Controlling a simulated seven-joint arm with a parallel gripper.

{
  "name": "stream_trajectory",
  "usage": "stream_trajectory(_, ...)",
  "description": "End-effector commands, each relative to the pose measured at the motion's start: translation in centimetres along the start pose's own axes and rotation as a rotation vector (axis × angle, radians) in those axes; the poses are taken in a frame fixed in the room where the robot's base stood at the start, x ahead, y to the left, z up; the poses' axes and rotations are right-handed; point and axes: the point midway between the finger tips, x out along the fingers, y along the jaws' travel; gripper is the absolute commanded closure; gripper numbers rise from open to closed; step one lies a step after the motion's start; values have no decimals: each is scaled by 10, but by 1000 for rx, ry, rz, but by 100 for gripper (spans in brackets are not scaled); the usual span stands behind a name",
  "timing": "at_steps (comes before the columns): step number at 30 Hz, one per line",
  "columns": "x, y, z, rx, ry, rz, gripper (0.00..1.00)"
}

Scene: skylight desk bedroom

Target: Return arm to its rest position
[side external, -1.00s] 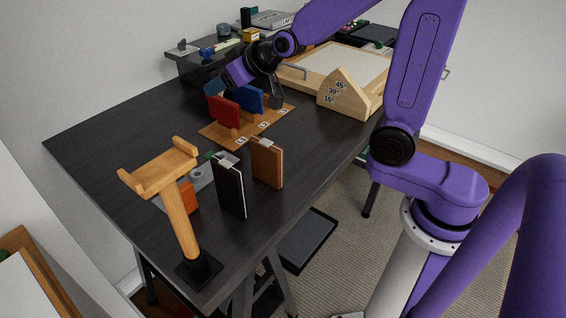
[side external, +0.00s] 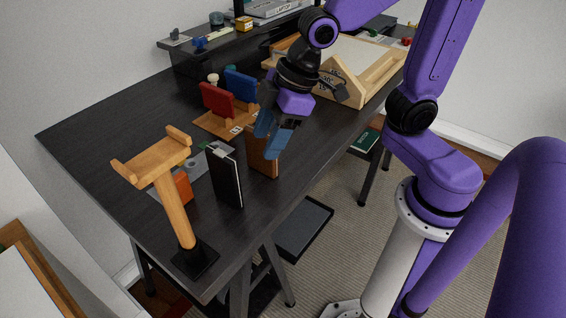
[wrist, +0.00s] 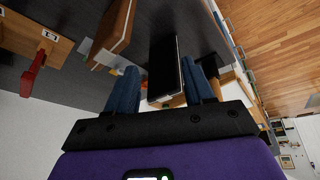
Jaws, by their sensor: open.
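My gripper (side external: 268,142) hangs over the front right part of the desk with its blue fingers pointing down, in front of the brown book in the side view. It is open and nothing is between its fingers. In the wrist view my gripper (wrist: 161,85) shows both fingers spread, with the black book (wrist: 165,68) seen beyond the gap. My purple arm reaches in from the upper right. The brown book (side external: 256,166) is partly hidden behind the fingers; whether they touch it I cannot tell.
The black book (side external: 227,178) and a wooden T-shaped stand (side external: 172,190) stand upright near the front. A wooden rack (side external: 212,122) holds a red book (side external: 217,101) and a blue book (side external: 240,86). A wooden angle block (side external: 338,85) stands farther right. The left desk top is clear.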

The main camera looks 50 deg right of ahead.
Motion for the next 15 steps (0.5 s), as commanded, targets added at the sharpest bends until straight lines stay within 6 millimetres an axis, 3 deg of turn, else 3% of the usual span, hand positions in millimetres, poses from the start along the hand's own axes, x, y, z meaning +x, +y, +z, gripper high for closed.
stream_trajectory(5, -11, -26, 35, -93, -96, -33, 47)
stream_trajectory(15, -30, -58, 133, -96, -313, -80, 47)
